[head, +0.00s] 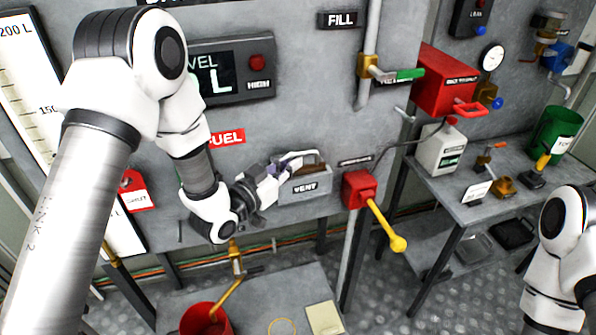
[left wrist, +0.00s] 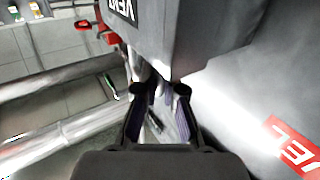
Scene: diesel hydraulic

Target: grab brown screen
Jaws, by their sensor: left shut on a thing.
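The brown screen (head: 311,170) shows as a small brown edge at the top of the grey box labelled VENT, on the panel in the head view. My left gripper (head: 297,162) reaches in from the left to the top of this box. Its fingers are shut on the screen, covering much of it. In the left wrist view the fingers (left wrist: 160,92) stand at the box's edge, and the part between them is hard to make out. My right gripper is out of view; only part of the right arm shows at the lower right.
The VENT box (head: 305,189) has a red valve box with a yellow lever (head: 385,230) just to its right. A red bucket (head: 206,319) stands below. A side table (head: 440,188) at the right holds a white jug (head: 441,150) and small parts.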

